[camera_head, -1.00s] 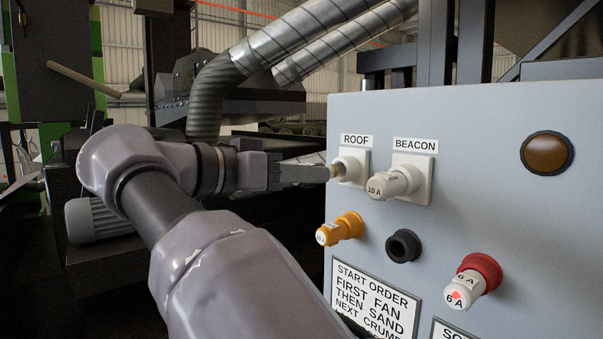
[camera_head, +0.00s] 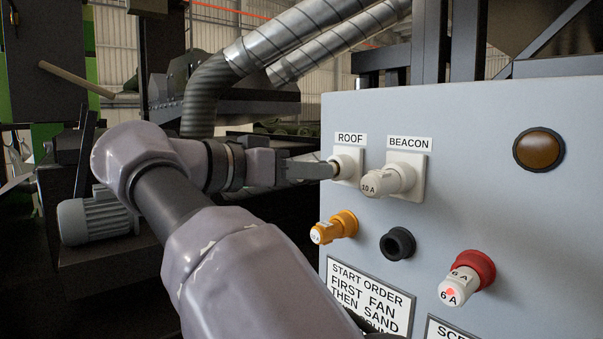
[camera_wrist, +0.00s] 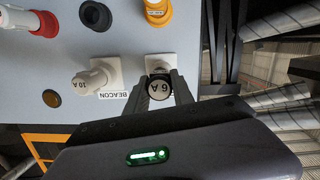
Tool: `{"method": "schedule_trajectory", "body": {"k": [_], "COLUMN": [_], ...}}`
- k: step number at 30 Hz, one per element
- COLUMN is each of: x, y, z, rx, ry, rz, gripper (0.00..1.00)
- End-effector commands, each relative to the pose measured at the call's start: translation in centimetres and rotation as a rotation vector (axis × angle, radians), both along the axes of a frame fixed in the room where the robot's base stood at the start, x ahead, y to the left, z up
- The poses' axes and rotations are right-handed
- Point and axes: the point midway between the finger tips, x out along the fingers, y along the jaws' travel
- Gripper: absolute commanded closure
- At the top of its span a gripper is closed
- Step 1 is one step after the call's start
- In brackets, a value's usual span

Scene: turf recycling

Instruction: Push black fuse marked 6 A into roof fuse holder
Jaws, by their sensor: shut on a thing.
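My gripper (camera_head: 326,169) is shut on the black fuse marked 6 A (camera_wrist: 160,88), whose end face shows between the fingers in the wrist view. The white roof fuse holder (camera_head: 348,160) sits under the ROOF label on the grey panel. It also shows in the wrist view (camera_wrist: 160,61), just beyond the fuse. The fuse is in line with the holder's mouth, with its front end at or in it. How deep it sits cannot be told, because the fingers hide most of the fuse.
Right of it, the BEACON holder (camera_head: 411,176) bears a white 10 A fuse (camera_head: 383,182). Below are an orange fuse (camera_head: 335,228), an empty black socket (camera_head: 397,244) and a white 6 A fuse (camera_head: 458,284) in a red socket (camera_head: 482,266). A brown lamp (camera_head: 538,149) is at upper right.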

Motion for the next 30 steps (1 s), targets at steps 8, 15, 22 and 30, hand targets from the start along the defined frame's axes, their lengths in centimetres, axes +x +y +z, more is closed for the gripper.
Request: {"method": "schedule_trajectory", "body": {"k": [8,15,22,30], "x": [0.4,0.8,1.1,1.2], "y": [-0.6,-1.1,-1.5,-1.7], "z": [0.0,0.0,0.0,0.0], "rx": [-0.002,-0.001,0.0,-0.001], "ry": [-0.001,-0.001,-0.001,-0.001], "rz": [0.0,0.0,-0.001,0.0], "gripper": [1.0,1.0,1.0,0.46]}}
